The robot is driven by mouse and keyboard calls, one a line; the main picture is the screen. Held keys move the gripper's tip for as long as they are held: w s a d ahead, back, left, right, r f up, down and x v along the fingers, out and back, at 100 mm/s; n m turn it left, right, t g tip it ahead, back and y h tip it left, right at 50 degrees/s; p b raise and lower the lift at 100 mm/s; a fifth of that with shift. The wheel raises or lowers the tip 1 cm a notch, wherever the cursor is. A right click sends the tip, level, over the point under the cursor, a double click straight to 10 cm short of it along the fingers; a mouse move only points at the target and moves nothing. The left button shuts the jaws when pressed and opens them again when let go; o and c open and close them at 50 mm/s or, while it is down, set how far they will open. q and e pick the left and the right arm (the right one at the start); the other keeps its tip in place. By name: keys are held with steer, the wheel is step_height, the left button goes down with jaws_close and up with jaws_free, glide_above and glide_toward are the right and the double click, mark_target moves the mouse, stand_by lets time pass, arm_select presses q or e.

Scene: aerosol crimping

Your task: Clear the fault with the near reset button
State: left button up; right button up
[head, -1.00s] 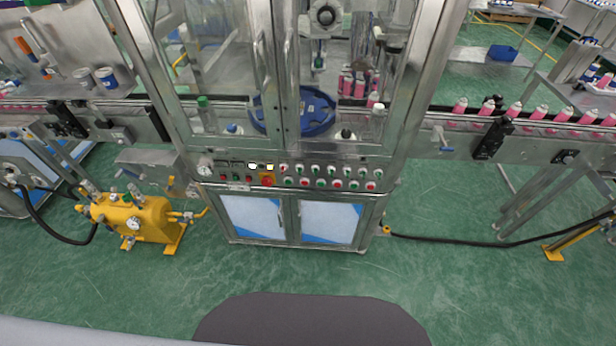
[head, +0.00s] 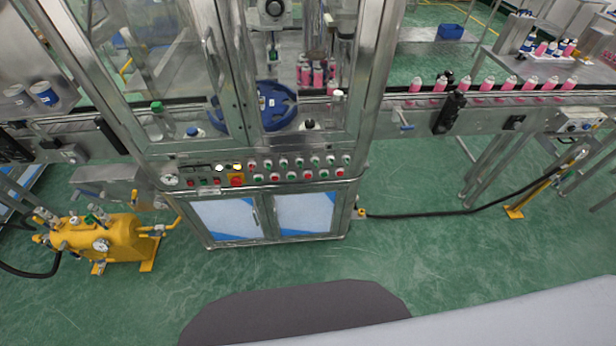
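The crimping machine's control panel (head: 205,174) runs across the front of the glass cabinet, below its doors. It carries two rows of small green and red buttons (head: 300,168) on the right. A larger red button on a yellow-orange plate (head: 237,181) sits left of them. Two lit lamps (head: 219,168) glow above it, one white and one yellowish. Small dark, red and green controls (head: 203,182) and a round gauge (head: 170,181) are further left. I cannot tell which button is the near reset. Neither of my grippers is in view.
A yellow tank (head: 105,238) with a black hose stands on the floor at left. A conveyor with pink cans (head: 510,84) runs right. A black cable (head: 430,214) leads to a yellow stand at right. The green floor before the cabinet is clear.

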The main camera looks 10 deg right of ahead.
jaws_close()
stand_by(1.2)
